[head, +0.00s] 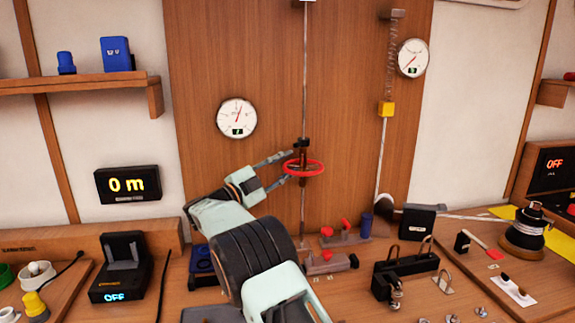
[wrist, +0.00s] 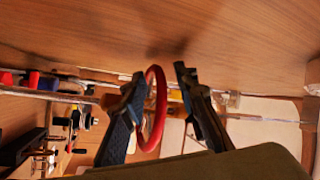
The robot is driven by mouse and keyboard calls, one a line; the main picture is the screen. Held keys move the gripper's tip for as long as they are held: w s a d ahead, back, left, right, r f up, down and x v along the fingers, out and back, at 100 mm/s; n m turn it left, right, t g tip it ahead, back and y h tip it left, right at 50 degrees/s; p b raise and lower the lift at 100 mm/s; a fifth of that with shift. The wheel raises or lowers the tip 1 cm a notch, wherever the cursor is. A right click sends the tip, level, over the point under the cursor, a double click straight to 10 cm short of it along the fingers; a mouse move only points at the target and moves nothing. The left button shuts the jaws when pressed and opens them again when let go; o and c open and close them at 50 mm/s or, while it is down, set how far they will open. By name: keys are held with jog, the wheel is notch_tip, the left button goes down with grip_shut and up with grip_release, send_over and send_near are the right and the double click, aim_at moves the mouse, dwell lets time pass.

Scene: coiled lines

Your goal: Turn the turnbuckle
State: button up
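The turnbuckle (head: 303,148) is on a thin vertical rod in front of the wooden back panel, with a red ring-shaped handwheel (head: 318,168) around it. My gripper (head: 290,164) reaches in from the lower left at the wheel's height, with its fingers at the wheel's left side. In the wrist view, my gripper (wrist: 158,77) is open, with a clear gap between its dark fingers. The red wheel (wrist: 152,125) shows edge-on between them, closer to the left finger. I cannot tell whether that finger touches it.
A round dial (head: 236,118) hangs on the panel left of the rod. A spring with a yellow block (head: 386,109) hangs to the right, near a second dial (head: 413,58). Below, the bench holds a black clamp block (head: 405,264) and red-knobbed fittings (head: 345,235).

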jog(key=v, duration=1.2)
